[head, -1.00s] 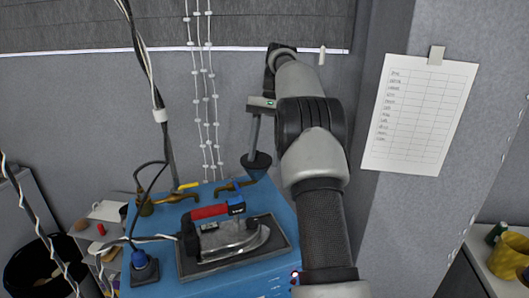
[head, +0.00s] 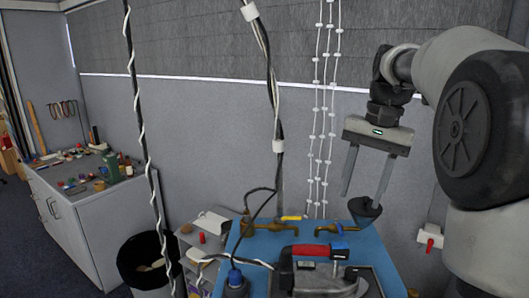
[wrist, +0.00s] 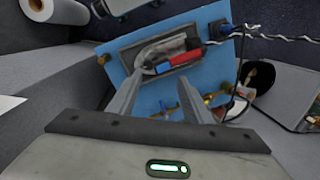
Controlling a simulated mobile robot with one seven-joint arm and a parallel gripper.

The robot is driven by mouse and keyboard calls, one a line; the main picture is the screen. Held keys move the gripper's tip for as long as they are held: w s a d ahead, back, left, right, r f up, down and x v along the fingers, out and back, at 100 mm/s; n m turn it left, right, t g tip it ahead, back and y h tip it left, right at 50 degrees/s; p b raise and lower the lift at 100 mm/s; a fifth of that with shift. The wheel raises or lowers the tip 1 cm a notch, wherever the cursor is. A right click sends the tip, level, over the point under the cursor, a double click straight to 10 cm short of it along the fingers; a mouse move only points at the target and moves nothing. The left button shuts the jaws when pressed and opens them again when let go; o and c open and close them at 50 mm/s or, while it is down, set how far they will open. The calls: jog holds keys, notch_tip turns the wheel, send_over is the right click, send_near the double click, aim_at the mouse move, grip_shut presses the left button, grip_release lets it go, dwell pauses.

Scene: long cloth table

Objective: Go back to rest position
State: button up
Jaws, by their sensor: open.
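My gripper (head: 367,178) is at the right of the head view, raised over the back of a blue box-like stand, with its two fingers apart and pointing down. Nothing is between the fingers. In the wrist view the open fingers (wrist: 160,97) reach towards the blue stand (wrist: 120,72). My arm comes in from the right edge of the head view.
An iron with a red handle (head: 313,250) rests on the blue stand (head: 262,242). A dark funnel (head: 365,211) and brass taps (head: 322,229) are at its back. Cables (head: 278,145) hang down in front. A black bin (head: 142,262) and a cluttered cabinet (head: 75,215) stand left.

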jog(key=s+a+f+n+t, duration=0.2)
jog(key=s+a+f+n, duration=0.1)
jog(key=s, duration=0.7)
jog(key=s+a+f+n+t+h, duration=0.1)
jog(key=s+a+f+n+t, duration=0.2)
jog(key=s, duration=0.8)
jog(key=shift+a+f, duration=0.6)
jog(key=shift+f, duration=0.35)
jog(key=shift+a, duration=0.25)
jog(key=shift+w, duration=0.1)
